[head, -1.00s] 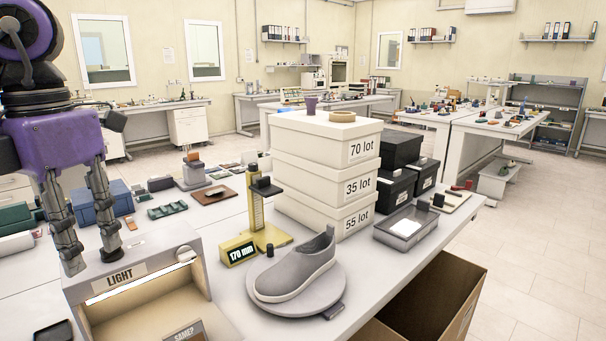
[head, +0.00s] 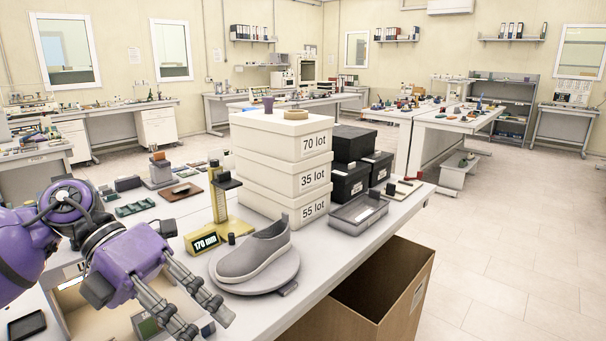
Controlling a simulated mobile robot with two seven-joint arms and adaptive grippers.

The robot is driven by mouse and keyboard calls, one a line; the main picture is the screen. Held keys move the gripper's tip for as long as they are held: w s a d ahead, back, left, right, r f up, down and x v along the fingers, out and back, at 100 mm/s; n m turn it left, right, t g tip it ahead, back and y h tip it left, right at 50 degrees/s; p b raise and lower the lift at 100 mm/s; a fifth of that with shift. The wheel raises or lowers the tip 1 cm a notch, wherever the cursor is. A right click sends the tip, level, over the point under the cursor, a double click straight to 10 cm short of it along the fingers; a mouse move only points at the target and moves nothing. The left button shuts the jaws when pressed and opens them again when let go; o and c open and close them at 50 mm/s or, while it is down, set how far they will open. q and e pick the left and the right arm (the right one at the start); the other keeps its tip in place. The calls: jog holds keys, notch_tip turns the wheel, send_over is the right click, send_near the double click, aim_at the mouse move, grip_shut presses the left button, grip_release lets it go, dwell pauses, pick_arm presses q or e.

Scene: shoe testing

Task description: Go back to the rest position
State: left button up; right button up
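My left gripper (head: 207,324) comes in from the left, low in the view. Its two fingers point down and to the right, apart from each other, with nothing visible between them. It is in front of the light box (head: 68,300), hiding much of it and its label. A grey slip-on shoe (head: 252,256) stands on a round grey turntable (head: 283,277), to the right of and apart from the gripper. My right gripper is not in view.
A yellow height gauge (head: 219,203) reading 170 mm stands behind the shoe. White lot boxes (head: 262,177) are stacked beside black boxes (head: 352,145). A grey tray (head: 357,217) is at the table's right side. An open cardboard box (head: 395,305) is below. The floor at right is clear.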

pick_arm(q)
jog(key=w+d+f+n+t+h+p, duration=0.1)
jog(key=w+d+f+n+t+h, duration=0.15)
jog(key=d+n+t+h, duration=0.5)
jog(key=w+a+f+n+t+y+p, duration=0.1)
jog(key=a+f+n+t+y, duration=0.4)
jog(key=f+n, duration=0.45)
jog(key=a+f+n+t+y, duration=0.45)
jog(key=f+n+t, duration=0.3)
jog(key=n, duration=0.35)
jog(key=s+f+n+g+y+p, duration=0.1)
jog(key=s+f+n+g+y, duration=0.6)
jog(key=s+f, duration=1.6)
jog(key=f+n+g, duration=0.1)
jog(key=n, duration=0.2)
jog(key=shift+a+f+n+y, duration=0.3)
jog(key=shift+a+f+y, duration=0.05)
jog(key=shift+a+y, duration=0.05)
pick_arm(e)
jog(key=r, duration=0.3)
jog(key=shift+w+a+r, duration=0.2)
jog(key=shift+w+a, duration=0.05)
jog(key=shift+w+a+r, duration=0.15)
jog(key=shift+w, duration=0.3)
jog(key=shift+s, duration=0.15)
